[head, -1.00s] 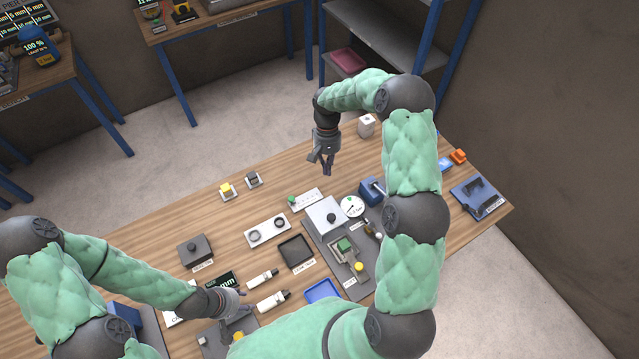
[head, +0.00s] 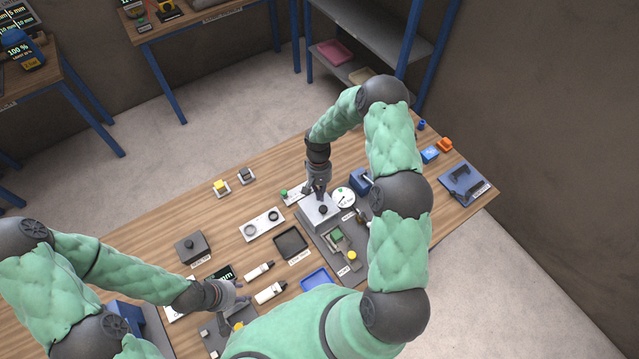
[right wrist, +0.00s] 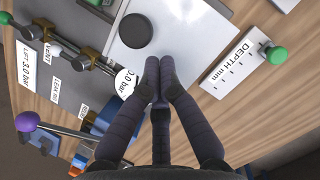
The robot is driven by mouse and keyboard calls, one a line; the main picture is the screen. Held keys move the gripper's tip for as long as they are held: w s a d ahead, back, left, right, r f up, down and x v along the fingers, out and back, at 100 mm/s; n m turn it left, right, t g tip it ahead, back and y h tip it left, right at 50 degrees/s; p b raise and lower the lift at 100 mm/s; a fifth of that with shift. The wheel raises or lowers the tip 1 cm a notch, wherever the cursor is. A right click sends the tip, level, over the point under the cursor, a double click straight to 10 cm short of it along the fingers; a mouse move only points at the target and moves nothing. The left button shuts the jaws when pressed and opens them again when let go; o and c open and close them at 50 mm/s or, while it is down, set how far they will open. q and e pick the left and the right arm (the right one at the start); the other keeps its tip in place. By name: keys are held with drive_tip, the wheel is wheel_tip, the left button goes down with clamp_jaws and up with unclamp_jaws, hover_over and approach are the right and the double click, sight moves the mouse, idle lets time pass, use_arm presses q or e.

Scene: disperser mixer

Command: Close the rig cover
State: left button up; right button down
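The light grey rig cover (head: 313,217), with a round black knob (head: 323,209) on top, sits on the dark grey rig base (head: 338,270). In the right wrist view the cover (right wrist: 190,35) shows as a pale, shiny surface with the knob (right wrist: 136,31) near its edge. My right gripper (head: 319,194) is just behind the knob in the head view. In the right wrist view its fingertips (right wrist: 160,65) are together, apart from the knob, with nothing visible between them. My left gripper (head: 238,302) is low over the near-left table, its fingers apart and empty.
A round gauge (head: 343,197) and a blue block (head: 360,181) stand right of the cover. A depth strip (right wrist: 238,62) with a green knob lies beside it. A green part (head: 337,236), a black tray (head: 291,242) and a blue tray (head: 315,278) are nearer.

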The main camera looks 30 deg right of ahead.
drive_tip(key=shift+s+a, duration=0.1)
drive_tip(key=shift+s, duration=0.05)
use_arm(q)
wheel_tip(320, 180, down, 3)
drive_tip(key=b, duration=0.3)
drive_tip(key=shift+r, duration=0.1)
use_arm(e)
drive_tip(key=s, duration=0.8)
drive_tip(key=s+d, duration=0.1)
drive_tip(key=s, duration=0.3)
drive_tip(key=shift+s, duration=0.15)
